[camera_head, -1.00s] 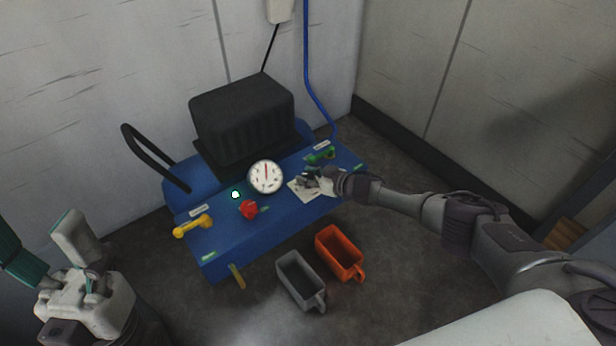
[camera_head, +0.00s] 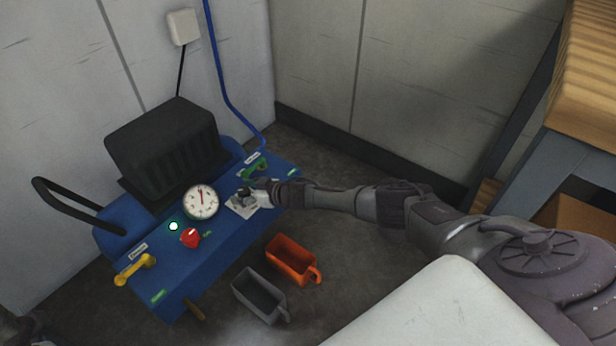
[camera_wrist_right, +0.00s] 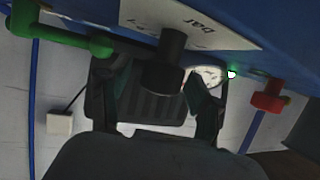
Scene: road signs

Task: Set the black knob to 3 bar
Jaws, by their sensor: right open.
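The black knob (camera_wrist_right: 166,58) stands on a white dial plate marked "bar" (camera_wrist_right: 205,22) in the right wrist view. In the head view the plate (camera_head: 240,210) shows on the blue compressor's top, with the knob mostly covered by my gripper. My right gripper (camera_head: 254,194) is at the knob. In the wrist view its two dark fingers (camera_wrist_right: 155,100) are apart on either side of the knob, and contact is unclear. The knob's setting cannot be read. The round white gauge (camera_head: 201,203) has a red needle pointing about straight up.
The blue compressor (camera_head: 205,262) also carries a red knob (camera_head: 190,238), a yellow valve (camera_head: 135,270), a green valve (camera_head: 255,167) and a black ribbed block (camera_head: 165,150). Grey (camera_head: 262,294) and orange (camera_head: 292,258) bins stand in front. A wooden-topped table (camera_head: 585,80) is at right.

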